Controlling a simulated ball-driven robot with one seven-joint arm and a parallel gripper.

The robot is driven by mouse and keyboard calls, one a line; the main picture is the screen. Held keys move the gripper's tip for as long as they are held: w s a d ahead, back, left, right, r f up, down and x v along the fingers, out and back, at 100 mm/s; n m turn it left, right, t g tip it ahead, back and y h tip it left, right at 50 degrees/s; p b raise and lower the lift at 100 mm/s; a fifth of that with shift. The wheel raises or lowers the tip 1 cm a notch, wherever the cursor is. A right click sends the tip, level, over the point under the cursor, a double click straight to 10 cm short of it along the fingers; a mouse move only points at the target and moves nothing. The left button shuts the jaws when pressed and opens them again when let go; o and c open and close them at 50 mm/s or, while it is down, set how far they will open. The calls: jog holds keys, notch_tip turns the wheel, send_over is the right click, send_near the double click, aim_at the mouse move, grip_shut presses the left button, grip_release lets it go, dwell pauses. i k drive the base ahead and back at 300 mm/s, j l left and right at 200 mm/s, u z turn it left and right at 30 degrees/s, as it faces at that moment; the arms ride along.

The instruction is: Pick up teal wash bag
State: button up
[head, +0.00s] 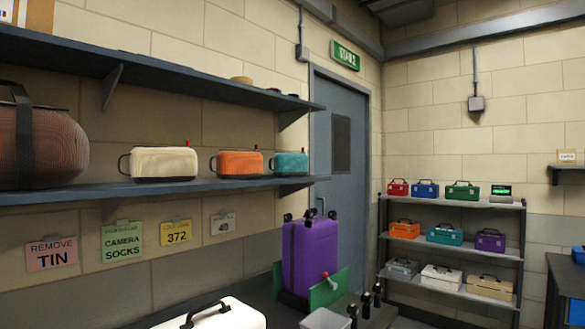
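A teal bag (290,164) with a dark handle on its side and a small red piece on top stands upright at the right end of the lower wall shelf (200,188). It looks like the teal wash bag. An orange bag (237,165) and a cream bag (162,162) of like shape stand to its left. A second teal item, a case with a top handle (444,235), sits on the middle level of the far rack (460,249). I cannot tell surely which is meant. My gripper is not in view.
A large brown woven bag (70,148) stands at the shelf's left end. Below, a purple suitcase (309,255) between green panels and a white case (215,315) stand on a dark counter. Several coloured cases fill the rack. A grey door (341,200) stands behind.

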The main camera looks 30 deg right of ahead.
aim_at(285, 163)
jog(key=i+l+u, duration=0.1)
jog(key=l, duration=0.3)
jog(key=i+l+u, duration=0.15)
jog(key=l, duration=0.25)
jog(key=i+l+u, duration=0.1)
jog(key=l, duration=0.3)
jog(key=i+l+u, duration=0.15)
jog(key=l, duration=0.3)
